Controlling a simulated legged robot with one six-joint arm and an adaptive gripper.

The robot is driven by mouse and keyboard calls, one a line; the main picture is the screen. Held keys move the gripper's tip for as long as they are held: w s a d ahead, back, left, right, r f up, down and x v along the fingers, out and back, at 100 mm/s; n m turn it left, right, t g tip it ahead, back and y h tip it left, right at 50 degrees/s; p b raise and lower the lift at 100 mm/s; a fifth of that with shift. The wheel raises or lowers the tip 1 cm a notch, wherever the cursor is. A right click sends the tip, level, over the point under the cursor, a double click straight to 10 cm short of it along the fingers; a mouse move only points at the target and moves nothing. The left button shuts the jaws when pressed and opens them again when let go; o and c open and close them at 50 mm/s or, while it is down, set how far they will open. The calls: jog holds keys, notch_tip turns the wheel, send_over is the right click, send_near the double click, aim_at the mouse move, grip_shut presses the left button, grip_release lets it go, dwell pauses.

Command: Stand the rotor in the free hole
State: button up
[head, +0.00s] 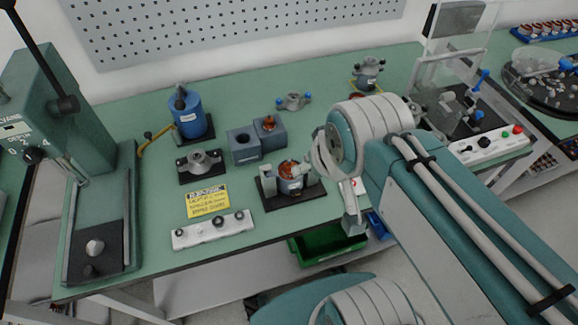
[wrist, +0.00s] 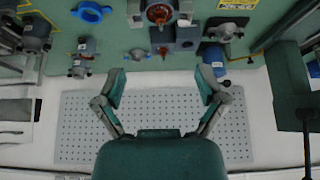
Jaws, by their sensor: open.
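A block with an open, empty hole (head: 243,148) stands mid-table; it also shows in the wrist view (wrist: 187,44). Beside it on the right, a second block (head: 271,140) has a copper-wound part (head: 268,123) standing in its hole. In front, another copper-wound part (head: 289,169) sits in a grey housing on a black base (head: 276,203). I cannot tell for sure which copper part is the rotor. In the wrist view my gripper (wrist: 160,82) is open and empty, its fingers spread wide, apart from the blocks. In the head view my arm hides most of it.
A blue canister (head: 187,112), a grey flange on a black plate (head: 200,160), a yellow sign (head: 208,201) and a white knob strip (head: 213,228) lie to the left. A press (head: 50,110) stands far left. A pegboard (head: 230,25) backs the table. Green surface behind the blocks is mostly clear.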

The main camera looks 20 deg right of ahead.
jog(key=shift+w+n, duration=0.3)
jog(key=shift+w, duration=0.05)
jog(key=shift+c, duration=0.7)
jog(key=n+g, duration=0.6)
jog(key=n, duration=1.1)
send_over(289, 164)
notch_tip(289, 164, down, 6)
jog(key=shift+w+d+f, duration=0.1)
jog(key=shift+w+f, duration=0.05)
jog(key=shift+f, duration=1.45)
jog(key=shift+w+f, duration=0.15)
jog(key=shift+f, duration=1.45)
jog(key=shift+f, duration=0.1)
jog(key=shift+f, duration=2.6)
jog(key=shift+f, duration=0.1)
